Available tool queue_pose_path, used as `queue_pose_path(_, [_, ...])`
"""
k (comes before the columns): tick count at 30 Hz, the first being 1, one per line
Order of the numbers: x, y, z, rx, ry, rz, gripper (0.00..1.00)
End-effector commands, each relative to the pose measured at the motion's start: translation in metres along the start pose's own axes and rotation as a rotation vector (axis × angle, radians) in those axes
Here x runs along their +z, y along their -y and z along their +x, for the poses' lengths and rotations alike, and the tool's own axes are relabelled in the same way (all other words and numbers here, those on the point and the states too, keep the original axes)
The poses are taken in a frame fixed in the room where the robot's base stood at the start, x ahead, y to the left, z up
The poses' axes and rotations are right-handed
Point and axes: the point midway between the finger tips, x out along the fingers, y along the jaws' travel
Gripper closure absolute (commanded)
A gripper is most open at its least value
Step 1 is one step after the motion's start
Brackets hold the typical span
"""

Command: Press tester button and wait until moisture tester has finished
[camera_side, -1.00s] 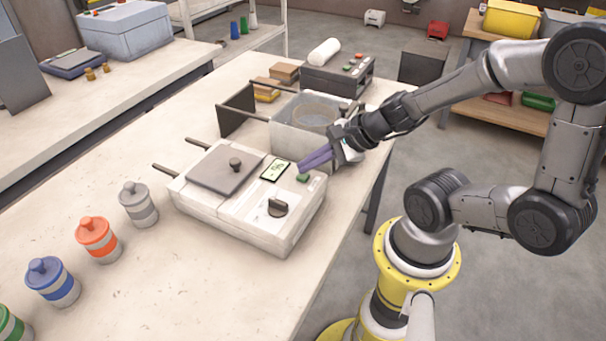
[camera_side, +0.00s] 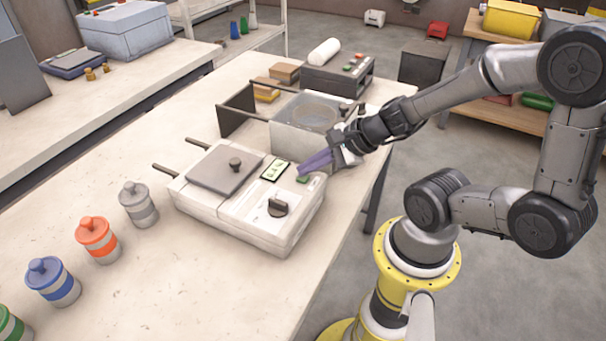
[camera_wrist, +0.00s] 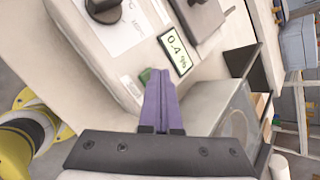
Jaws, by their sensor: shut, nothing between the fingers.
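The moisture tester (camera_side: 250,205) is a white box on the bench with a grey lid, a black knob (camera_side: 278,207), a small display (camera_side: 275,170) and a green button (camera_side: 302,180). My gripper (camera_side: 301,171) is shut and empty, its purple fingertips at the green button; I cannot tell whether they touch it. In the wrist view the fingertips (camera_wrist: 157,72) lie right beside the green button (camera_wrist: 145,75) and partly cover it. The display (camera_wrist: 175,53) there is lit pale green and appears to read 0.4 %.
A clear-topped box (camera_side: 298,125) stands right behind the tester, close to my fingers. A dark unit with buttons (camera_side: 338,75) is further back. Lidded jars in grey (camera_side: 138,204), orange (camera_side: 98,240), blue (camera_side: 53,281) and green line the bench's left. The bench front is clear.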

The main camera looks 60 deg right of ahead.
Motion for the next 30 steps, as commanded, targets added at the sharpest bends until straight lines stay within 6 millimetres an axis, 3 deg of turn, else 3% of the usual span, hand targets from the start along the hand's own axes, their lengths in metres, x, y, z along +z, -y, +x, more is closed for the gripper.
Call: queue_pose_path(30, [0.009,0.008,-0.013,0.001,-0.001,0.0,1.0])
